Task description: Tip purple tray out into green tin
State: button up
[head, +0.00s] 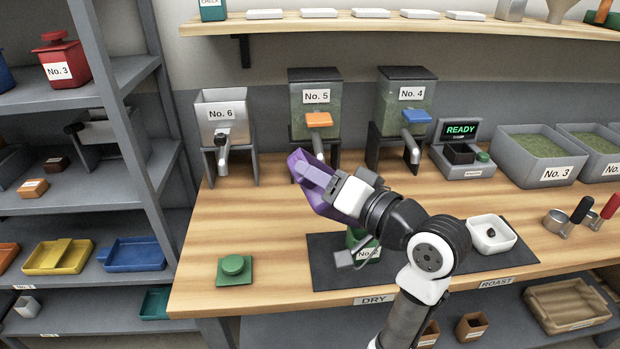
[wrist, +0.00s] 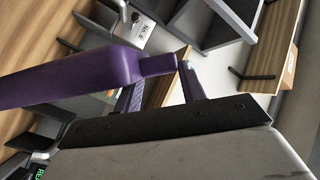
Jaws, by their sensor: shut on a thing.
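The purple tray (head: 312,192) is held in the air above the worktop, steeply tilted. My gripper (head: 338,184) is shut on its end tab. In the wrist view the tray (wrist: 75,78) reaches left from my gripper (wrist: 160,75), and its tab (wrist: 157,65) lies between the fingers. The inside of the tray cannot be made out, so I cannot tell whether anything is in it. The green tin (head: 357,240), with a No. 2 label, stands on the dark mat below and right of the tray. My arm hides part of it. A green lid (head: 234,268) lies on the wood to the left.
Hoppers No. 6 (head: 222,112), No. 5 (head: 316,108) and No. 4 (head: 407,100) stand behind the tray. A white dish (head: 491,234) holding a small dark thing sits right on the mat (head: 322,272). A scale (head: 460,150) stands at back right. Bare wood lies left.

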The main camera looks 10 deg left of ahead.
jog(key=w+d+m+t, duration=0.4)
jog(key=d+m, duration=0.4)
jog(key=d, duration=0.2)
jog(key=w+d+m+t+p, duration=0.1)
jog(key=w+d+m+t, duration=0.4)
jog(key=d+m, duration=0.3)
jog(key=shift+d+f+m+t+p, duration=0.3)
jog(key=shift+d+f, duration=0.1)
jog(key=shift+d, duration=1.15)
dwell(0.3)
dwell(1.3)
notch_tip(320, 180, up, 3)
jog(key=shift+p, duration=1.05)
jog(key=shift+d, duration=0.1)
